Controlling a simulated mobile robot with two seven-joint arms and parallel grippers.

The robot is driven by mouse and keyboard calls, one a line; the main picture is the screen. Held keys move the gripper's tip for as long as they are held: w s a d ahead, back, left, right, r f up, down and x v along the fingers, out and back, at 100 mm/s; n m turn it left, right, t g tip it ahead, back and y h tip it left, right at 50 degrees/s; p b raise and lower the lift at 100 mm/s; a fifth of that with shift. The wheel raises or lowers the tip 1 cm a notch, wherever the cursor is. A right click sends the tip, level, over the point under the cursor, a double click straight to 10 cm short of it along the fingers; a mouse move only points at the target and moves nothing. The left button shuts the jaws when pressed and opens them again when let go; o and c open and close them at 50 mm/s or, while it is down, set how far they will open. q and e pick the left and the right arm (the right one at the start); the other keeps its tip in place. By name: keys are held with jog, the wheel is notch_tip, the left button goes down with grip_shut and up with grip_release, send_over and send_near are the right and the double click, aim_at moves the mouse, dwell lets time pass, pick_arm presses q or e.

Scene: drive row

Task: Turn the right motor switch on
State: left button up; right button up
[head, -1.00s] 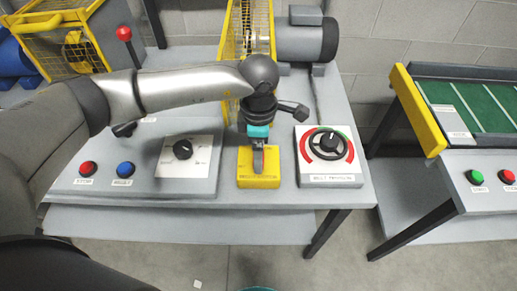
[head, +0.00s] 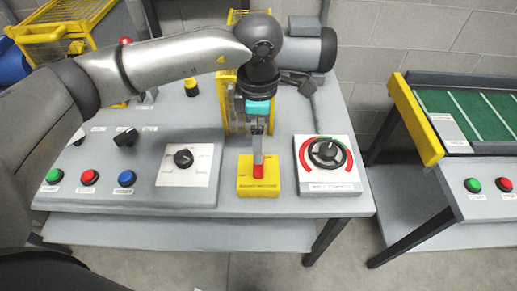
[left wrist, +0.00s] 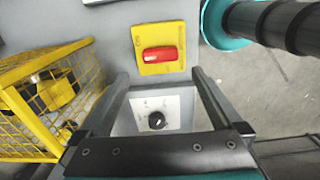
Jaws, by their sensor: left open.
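The switch is a red rocker (head: 258,173) on a yellow box (head: 258,188) at the front of the grey machine table. It also shows in the left wrist view as a red rocker (left wrist: 160,54) on a yellow plate (left wrist: 160,35) with small lettering. I cannot read its position marks. My left gripper (head: 259,157) points down just above and behind the rocker, and its fingers partly hide the box's back. In the left wrist view the left gripper (left wrist: 160,76) has its fingers wide apart with nothing between them. My right gripper is not in view.
A white dial plate (head: 203,172) lies left of the box, and a round knob with a red-green scale (head: 325,152) lies right. Push buttons (head: 89,178) sit further left. A yellow guard cage (head: 60,35) stands behind. A second table with a green belt (head: 480,105) is at right.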

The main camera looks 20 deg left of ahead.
pick_arm(q)
notch_tip(320, 180, up, 6)
jog(key=shift+r, duration=0.25)
dwell(0.4)
